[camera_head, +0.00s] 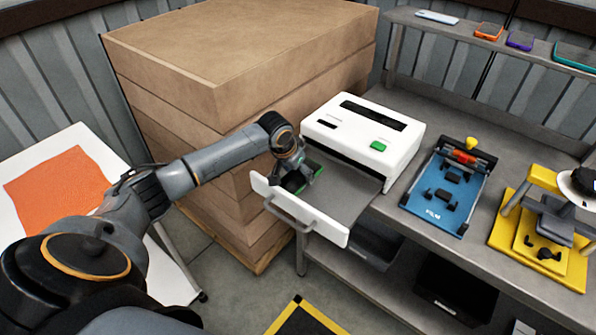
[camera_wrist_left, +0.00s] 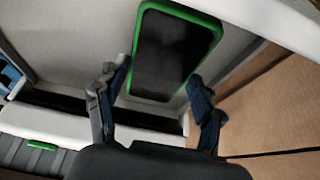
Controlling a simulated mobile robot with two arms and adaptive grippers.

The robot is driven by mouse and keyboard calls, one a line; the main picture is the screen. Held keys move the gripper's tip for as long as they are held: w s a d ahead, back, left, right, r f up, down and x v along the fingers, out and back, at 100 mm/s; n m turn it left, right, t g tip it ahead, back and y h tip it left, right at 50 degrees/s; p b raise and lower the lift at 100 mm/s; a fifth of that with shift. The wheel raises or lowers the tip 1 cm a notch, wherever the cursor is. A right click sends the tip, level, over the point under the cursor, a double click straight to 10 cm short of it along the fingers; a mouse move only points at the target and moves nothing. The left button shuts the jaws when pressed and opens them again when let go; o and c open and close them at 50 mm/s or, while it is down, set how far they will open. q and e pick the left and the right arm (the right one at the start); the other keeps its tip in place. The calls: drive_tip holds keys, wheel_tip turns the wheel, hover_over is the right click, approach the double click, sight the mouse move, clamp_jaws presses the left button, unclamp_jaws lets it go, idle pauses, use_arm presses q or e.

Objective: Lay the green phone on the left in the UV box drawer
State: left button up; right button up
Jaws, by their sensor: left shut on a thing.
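The green phone, with a dark face and green rim, shows in the wrist view (camera_wrist_left: 178,50) between the fingers of my left gripper (camera_wrist_left: 158,78). In the head view my left gripper (camera_head: 297,177) is shut on the phone at the left part of the open UV box drawer (camera_head: 345,193). Most of the phone is hidden there by the fingers. I cannot tell whether the phone touches the drawer floor. The white UV box (camera_head: 365,135) has a green button on top, and its drawer is pulled out toward the front. My right gripper is not in view.
The drawer's raised white front (camera_head: 322,224) carries a grey handle. Stacked brown cartons (camera_head: 240,75) stand close to the left. A blue film fixture (camera_head: 445,195) and a yellow fixture (camera_head: 560,265) are to the right on the bench. Other phones lie on the back shelf.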

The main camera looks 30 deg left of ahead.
use_arm(q)
drive_tip(key=o, duration=1.3)
drive_tip(key=shift+o, duration=0.4)
drive_tip(key=v, duration=1.2)
